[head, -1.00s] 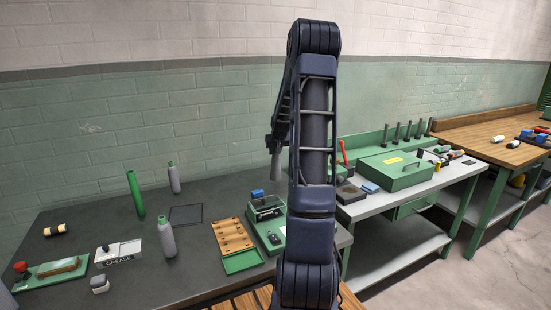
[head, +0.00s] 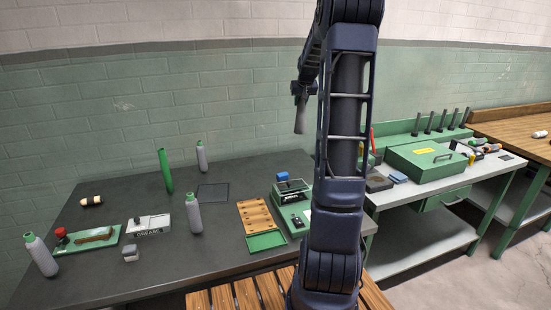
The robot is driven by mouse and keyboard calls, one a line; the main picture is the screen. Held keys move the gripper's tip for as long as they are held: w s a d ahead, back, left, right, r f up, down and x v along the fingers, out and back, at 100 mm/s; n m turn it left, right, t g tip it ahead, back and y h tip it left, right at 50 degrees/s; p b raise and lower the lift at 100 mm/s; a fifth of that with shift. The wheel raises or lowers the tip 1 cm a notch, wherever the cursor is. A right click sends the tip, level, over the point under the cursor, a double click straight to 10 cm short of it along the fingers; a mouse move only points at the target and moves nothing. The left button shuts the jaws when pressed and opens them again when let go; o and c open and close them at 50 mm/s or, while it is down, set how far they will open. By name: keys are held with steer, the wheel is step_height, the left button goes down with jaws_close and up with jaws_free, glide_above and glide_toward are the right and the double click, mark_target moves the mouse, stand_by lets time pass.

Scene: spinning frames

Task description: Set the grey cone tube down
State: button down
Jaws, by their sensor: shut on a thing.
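My gripper (head: 300,92) is in the upper middle of the head view, partly behind my own arm. It is shut on the grey cone tube (head: 300,117), which hangs down from it, slightly tilted. The tube is in the air, in front of the green wall and apart from the dark table (head: 115,203). Its upper end is hidden by the gripper.
On the dark table stand a green tube (head: 165,170) and grey bottles (head: 194,215), (head: 41,257), (head: 202,157). A dark square mat (head: 212,194) lies bare. A grease box (head: 150,225), wooden rack (head: 262,216) and small machine (head: 292,195) are nearby. A green case (head: 425,160) lies on the right bench.

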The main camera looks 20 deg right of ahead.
steer(key=s+a+n+y, duration=0.1)
steer(key=s+a, duration=0.4)
steer(key=a, duration=0.7)
steer(key=s+a+n, duration=0.1)
steer(key=s+a, duration=0.4)
steer(key=a, duration=0.6)
step_height(320, 180, down, 20)
steer(key=shift+w+a, duration=0.15)
steer(key=shift+a, duration=0.1)
steer(key=c, duration=1.1)
jaws_free()
